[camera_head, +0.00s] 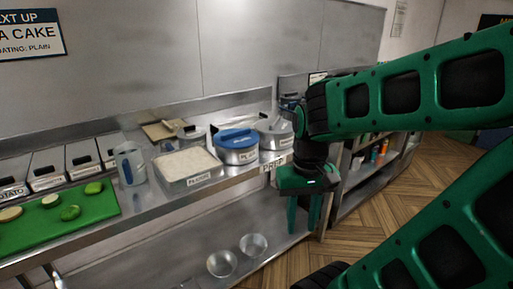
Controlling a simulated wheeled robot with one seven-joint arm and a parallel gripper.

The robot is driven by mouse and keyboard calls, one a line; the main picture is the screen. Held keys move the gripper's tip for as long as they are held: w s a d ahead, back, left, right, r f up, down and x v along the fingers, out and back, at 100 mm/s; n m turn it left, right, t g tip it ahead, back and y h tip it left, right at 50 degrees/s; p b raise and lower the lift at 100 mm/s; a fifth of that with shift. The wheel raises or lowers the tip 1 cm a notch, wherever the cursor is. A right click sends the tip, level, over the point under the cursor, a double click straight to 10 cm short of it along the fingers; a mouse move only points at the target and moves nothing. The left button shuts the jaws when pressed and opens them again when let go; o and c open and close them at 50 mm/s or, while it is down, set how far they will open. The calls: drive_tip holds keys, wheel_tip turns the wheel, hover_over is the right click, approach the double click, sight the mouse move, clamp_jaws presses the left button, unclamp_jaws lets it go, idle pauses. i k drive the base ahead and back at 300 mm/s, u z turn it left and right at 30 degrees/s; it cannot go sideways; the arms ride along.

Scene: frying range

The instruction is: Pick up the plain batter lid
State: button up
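The blue plain batter lid (237,137) sits on a round metal pot (238,155) on the steel counter. The pot's label is only partly readable and starts with "PL". A raised handle runs across the lid's top. My gripper (304,222) points down in front of the counter's right end, to the right of the lid and lower in the picture. Its two green fingers are apart with nothing visible between them. The lid and gripper are clear of each other.
A second lidded pot (276,136) stands right of the blue-lidded one, close to my arm. A flour tray (188,187), a jug (130,163) and a green board (100,213) with cut vegetables are to the left. Two bowls (221,264) (253,245) sit on the lower shelf.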

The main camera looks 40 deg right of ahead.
sight(232, 138)
drive_tip(key=u, duration=1.7)
drive_tip(key=k, duration=1.6)
drive_tip(key=z, duration=1.8)
drive_tip(key=i, duration=1)
drive_tip(key=u, duration=0.05)
